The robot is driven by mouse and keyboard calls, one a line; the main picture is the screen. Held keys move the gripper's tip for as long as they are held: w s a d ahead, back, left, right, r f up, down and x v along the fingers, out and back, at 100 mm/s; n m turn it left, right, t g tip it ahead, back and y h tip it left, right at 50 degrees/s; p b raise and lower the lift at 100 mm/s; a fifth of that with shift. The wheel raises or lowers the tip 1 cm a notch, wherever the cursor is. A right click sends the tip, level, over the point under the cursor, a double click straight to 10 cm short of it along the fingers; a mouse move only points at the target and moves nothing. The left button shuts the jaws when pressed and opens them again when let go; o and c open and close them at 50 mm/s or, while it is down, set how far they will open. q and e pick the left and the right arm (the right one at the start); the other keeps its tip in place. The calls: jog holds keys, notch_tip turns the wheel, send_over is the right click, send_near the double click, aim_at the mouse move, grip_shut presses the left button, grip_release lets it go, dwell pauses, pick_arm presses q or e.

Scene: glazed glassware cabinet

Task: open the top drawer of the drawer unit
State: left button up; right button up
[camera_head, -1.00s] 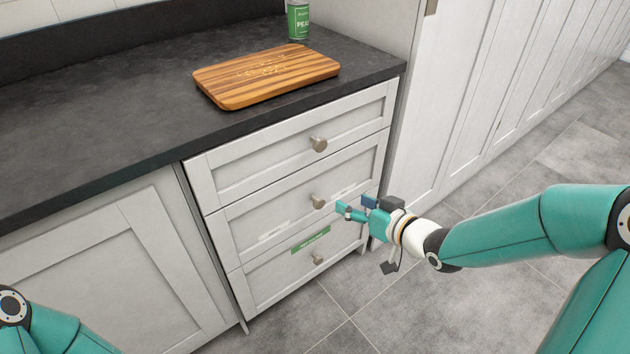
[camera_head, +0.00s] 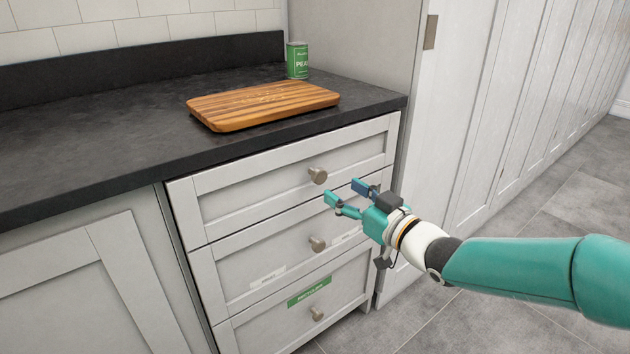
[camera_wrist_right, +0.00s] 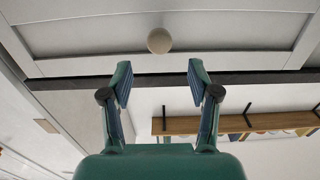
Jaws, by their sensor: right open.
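The white drawer unit stands under the dark counter, with its top drawer (camera_head: 270,183) shut. The top drawer's round metal knob (camera_head: 317,175) sits at the middle of its front. My right gripper (camera_head: 345,192) is open and empty, just right of and slightly below that knob and apart from it. In the right wrist view a round knob (camera_wrist_right: 159,41) on a pale panel shows beyond and between the two open fingers (camera_wrist_right: 160,82). My left gripper is not in view.
Two lower drawers with knobs (camera_head: 317,244) are shut, and the bottom one has a green label (camera_head: 309,292). A wooden board (camera_head: 262,106) and a green can (camera_head: 297,60) stand on the counter (camera_head: 90,135). Floor (camera_head: 500,270) is free at the right.

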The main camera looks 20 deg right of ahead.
aim_at(321, 177)
jog(key=x, duration=0.8)
jog(key=shift+w+a+b, duration=0.1)
jog(key=shift+w+b, duration=0.1)
jog(key=shift+b, duration=0.1)
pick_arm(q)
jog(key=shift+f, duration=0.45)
